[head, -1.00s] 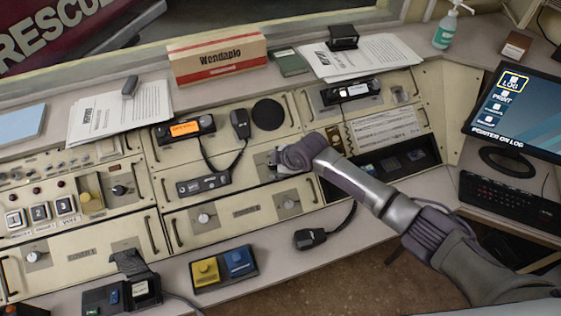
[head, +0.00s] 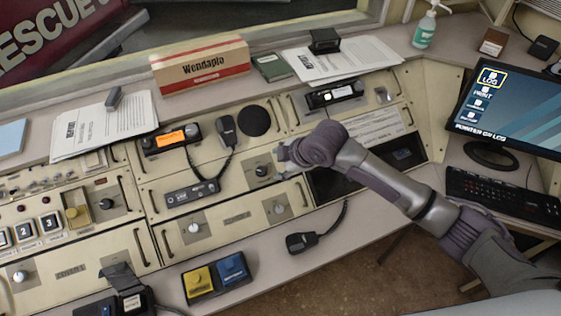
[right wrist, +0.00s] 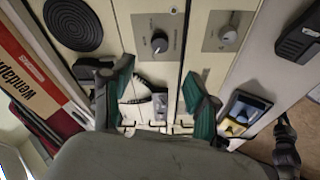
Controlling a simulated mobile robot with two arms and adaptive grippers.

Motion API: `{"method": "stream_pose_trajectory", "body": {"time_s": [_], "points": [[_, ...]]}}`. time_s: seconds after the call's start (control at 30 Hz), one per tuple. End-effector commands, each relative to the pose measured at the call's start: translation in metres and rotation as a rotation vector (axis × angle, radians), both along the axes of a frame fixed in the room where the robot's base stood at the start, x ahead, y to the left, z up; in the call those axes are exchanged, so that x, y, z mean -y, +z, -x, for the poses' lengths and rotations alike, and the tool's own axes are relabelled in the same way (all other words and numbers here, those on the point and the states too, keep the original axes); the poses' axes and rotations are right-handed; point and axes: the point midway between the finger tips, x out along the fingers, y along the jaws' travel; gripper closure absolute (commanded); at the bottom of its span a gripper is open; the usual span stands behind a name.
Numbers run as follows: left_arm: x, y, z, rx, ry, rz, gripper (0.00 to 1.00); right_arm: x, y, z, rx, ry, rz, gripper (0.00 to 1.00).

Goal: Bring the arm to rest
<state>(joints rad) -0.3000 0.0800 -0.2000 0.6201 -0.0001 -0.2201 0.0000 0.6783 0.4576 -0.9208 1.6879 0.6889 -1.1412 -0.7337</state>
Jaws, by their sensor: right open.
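My right arm comes in from the right in the head view. Its gripper (head: 284,157) hangs over the beige console (head: 240,196), close to the upper dark knob (head: 262,170). In the right wrist view the two green-padded fingers (right wrist: 163,95) are spread apart, with nothing seen between them but the panel behind. The upper knob (right wrist: 159,42) and another knob (right wrist: 228,36) show beyond the fingertips, apart from them. My left gripper is in neither view.
A handheld microphone (head: 301,242) lies at the front edge, below my arm. Yellow (head: 198,281) and blue (head: 233,268) buttons sit left of it. A monitor (head: 510,105) and keyboard (head: 500,197) stand at right. A Wendaplo box (head: 200,68) is on the back ledge.

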Motion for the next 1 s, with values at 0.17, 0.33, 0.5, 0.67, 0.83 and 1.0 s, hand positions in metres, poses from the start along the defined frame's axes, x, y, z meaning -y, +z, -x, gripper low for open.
{"method": "stream_pose_trajectory", "body": {"time_s": [0.17,0.33,0.5,0.67,0.83,1.0], "points": [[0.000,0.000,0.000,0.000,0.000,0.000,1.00,0.000,0.000,0.000,0.000,0.000,0.000,0.41],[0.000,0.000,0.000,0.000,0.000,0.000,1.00,0.000,-0.001,0.000,0.000,0.000,-0.001,0.41],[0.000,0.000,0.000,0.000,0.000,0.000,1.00,-0.011,-0.011,0.025,-0.043,-0.040,-0.048,0.41],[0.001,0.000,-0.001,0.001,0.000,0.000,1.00,-0.018,-0.025,0.082,-0.143,-0.199,-0.163,0.41],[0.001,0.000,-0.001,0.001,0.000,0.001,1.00,0.008,-0.036,0.141,-0.263,-0.491,-0.269,0.41],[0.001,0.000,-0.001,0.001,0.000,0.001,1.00,0.053,-0.046,0.191,-0.350,-0.792,-0.307,0.41]]}}
